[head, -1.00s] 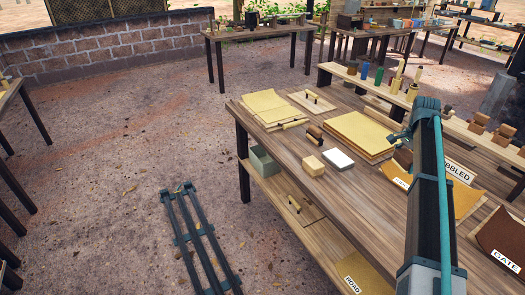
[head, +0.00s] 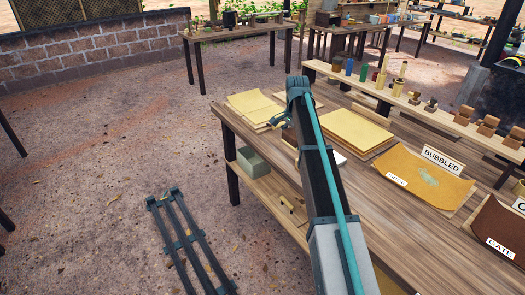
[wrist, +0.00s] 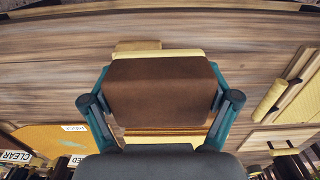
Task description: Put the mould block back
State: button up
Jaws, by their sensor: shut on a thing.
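My gripper (wrist: 160,90) is shut on a brown block (wrist: 160,80) with rounded edges, taken to be the mould block. In the wrist view the teal fingers grip its left and right sides, and it covers much of what lies beneath. A pale wooden block edge (wrist: 138,45) and a yellow strip show just beyond it, over the wooden table.
The table (head: 375,185) holds yellow sheets (head: 357,130), an orange sheet (head: 425,178) and a BUBBLED sign (head: 442,161). A raised shelf (head: 425,108) behind carries several brown blocks (head: 487,125). A yellow roller (wrist: 270,100) lies at right in the wrist view.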

jog(key=shift+w+a+f, duration=0.1)
jog(key=shift+w+a, duration=0.15)
jog(key=shift+w, duration=0.05)
jog(key=w+a+f+p, duration=0.1)
jog(key=w+f+p, duration=0.2)
jog(key=w, duration=0.6)
jog(key=p, duration=0.2)
send_over(280, 151)
notch_tip(280, 151, down, 6)
jog(key=shift+s+f, duration=0.15)
notch_tip(280, 151, down, 3)
jog(key=shift+p, duration=0.9)
jog(key=shift+f, duration=0.25)
jog(key=shift+f, duration=0.15)
jog(key=o, duration=1.3)
